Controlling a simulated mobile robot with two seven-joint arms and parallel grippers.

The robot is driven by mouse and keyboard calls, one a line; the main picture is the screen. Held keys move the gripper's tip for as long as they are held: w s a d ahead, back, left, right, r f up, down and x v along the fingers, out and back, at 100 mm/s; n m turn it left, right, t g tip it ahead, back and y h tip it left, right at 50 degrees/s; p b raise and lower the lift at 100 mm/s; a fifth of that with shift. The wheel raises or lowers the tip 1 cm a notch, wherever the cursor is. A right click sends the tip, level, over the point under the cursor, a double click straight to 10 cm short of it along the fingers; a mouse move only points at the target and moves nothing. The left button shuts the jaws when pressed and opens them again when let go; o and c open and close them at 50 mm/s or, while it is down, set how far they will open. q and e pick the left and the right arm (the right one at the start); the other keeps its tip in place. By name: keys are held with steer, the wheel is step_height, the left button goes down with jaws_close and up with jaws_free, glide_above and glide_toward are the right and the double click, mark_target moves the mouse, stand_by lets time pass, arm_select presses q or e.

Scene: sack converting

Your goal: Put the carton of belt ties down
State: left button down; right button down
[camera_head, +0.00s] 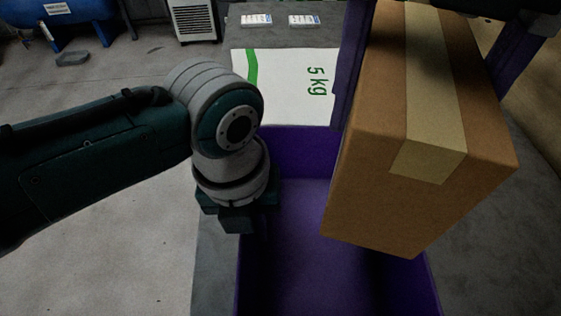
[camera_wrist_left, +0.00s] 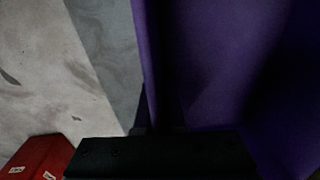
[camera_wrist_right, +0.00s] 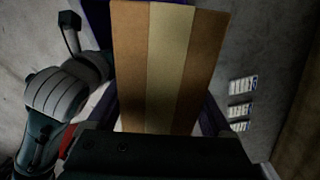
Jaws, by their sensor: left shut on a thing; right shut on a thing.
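The carton of belt ties (camera_head: 375,190) is a brown box with a tan tape strip. It hangs tilted above the right part of a purple crate (camera_head: 305,140). My right gripper (camera_head: 415,95) is shut on it from above, with a long dark finger on each side; the carton also shows between the fingers in the right wrist view (camera_wrist_right: 130,60). My left gripper (camera_head: 238,215) is shut on the crate's left wall, which shows in the left wrist view (camera_wrist_left: 150,60). The crate floor that shows is bare; the carton hides its right part.
A white sack (camera_head: 285,85) marked 5 kg with a green stripe lies beyond the crate. Small white packs (camera_head: 256,20) lie farther back on the grey surface. A red box (camera_wrist_left: 40,158) shows at the left wrist view's lower left. A blue tank (camera_head: 85,25) stands far left.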

steer(key=f+n, duration=0.1)
steer(key=f, duration=0.1)
steer(key=a+f+n, duration=0.1)
steer(key=f, duration=0.2)
steer(key=a+f+n, duration=0.1)
steer(key=f, duration=0.1)
steer(key=shift+s+a+f+n, duration=0.15)
steer(key=shift+s+f+n, duration=0.05)
steer(key=shift+f+n, duration=0.1)
glide_above(321, 247)
step_height(321, 247, down, 6)
steer(key=shift+n, duration=0.3)
steer(key=shift+a+f, duration=0.1)
steer(key=shift+f, duration=2.55)
jaws_free()
steer(key=shift+f, duration=0.15)
step_height(321, 247, up, 12)
steer(key=shift+r, duration=0.2)
